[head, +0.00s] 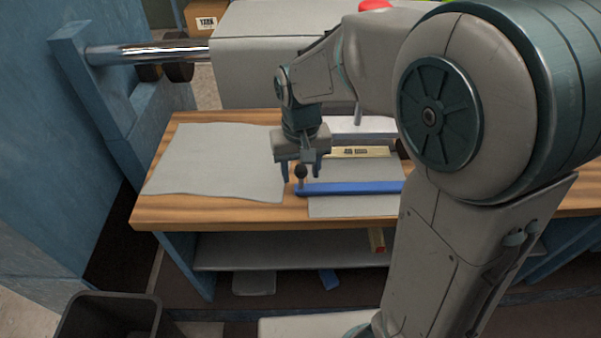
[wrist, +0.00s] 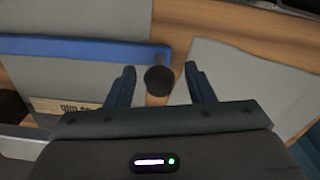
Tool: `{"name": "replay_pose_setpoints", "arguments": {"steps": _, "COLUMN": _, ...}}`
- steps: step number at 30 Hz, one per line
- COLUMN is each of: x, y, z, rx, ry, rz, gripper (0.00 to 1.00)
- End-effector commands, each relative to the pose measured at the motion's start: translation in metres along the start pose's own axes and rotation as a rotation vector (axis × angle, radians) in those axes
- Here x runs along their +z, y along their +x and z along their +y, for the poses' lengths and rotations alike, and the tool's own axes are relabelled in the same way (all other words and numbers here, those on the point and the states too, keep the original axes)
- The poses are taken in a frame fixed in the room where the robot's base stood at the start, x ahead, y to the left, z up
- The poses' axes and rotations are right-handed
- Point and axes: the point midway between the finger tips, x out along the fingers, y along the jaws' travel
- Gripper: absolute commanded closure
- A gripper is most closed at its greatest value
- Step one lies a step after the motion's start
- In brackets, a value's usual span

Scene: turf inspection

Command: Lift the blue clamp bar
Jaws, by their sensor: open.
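The blue clamp bar (head: 350,187) lies across a grey sheet on the wooden bench in the head view. Its right end is hidden behind my arm. A dark round knob (head: 301,171) stands at its left end. In the wrist view the blue clamp bar (wrist: 85,50) runs in from the left and the black knob (wrist: 158,80) shows between my fingers. My gripper (head: 304,172) is open, pointing down over that left end. In the wrist view my gripper (wrist: 160,84) has a finger on each side of the knob, with gaps. I cannot tell its exact height.
Grey sheets (head: 215,160) lie on the bench (head: 160,213). A labelled wooden strip (head: 360,151) lies behind the bar. A steel roller (head: 145,52) is at the back left. A black bin (head: 108,315) stands at the front left. A shelf (head: 290,250) runs below the bench top.

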Motion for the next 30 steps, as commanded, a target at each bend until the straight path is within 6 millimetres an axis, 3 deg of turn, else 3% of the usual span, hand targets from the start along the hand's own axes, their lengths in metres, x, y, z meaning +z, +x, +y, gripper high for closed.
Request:
{"name": "replay_pose_setpoints", "arguments": {"steps": 4, "x": 0.000, "y": 0.013, "z": 0.000, "rx": 0.000, "ry": 0.000, "rz": -0.001, "gripper": 0.51}}
{"name": "replay_pose_setpoints", "arguments": {"steps": 14, "x": 0.000, "y": 0.016, "z": 0.000, "rx": 0.000, "ry": 0.001, "rz": 0.001, "gripper": 0.51}}
{"name": "replay_pose_setpoints", "arguments": {"steps": 19, "x": 0.000, "y": 0.016, "z": 0.001, "rx": 0.000, "ry": 0.001, "rz": 0.001, "gripper": 0.96}}
{"name": "replay_pose_setpoints", "arguments": {"steps": 20, "x": 0.000, "y": 0.016, "z": 0.001, "rx": 0.000, "ry": 0.001, "rz": 0.001, "gripper": 1.00}}
{"name": "replay_pose_setpoints", "arguments": {"steps": 30, "x": 0.002, "y": 0.001, "z": -0.006, "rx": -0.040, "ry": -0.019, "rz": 0.009, "gripper": 1.00}}
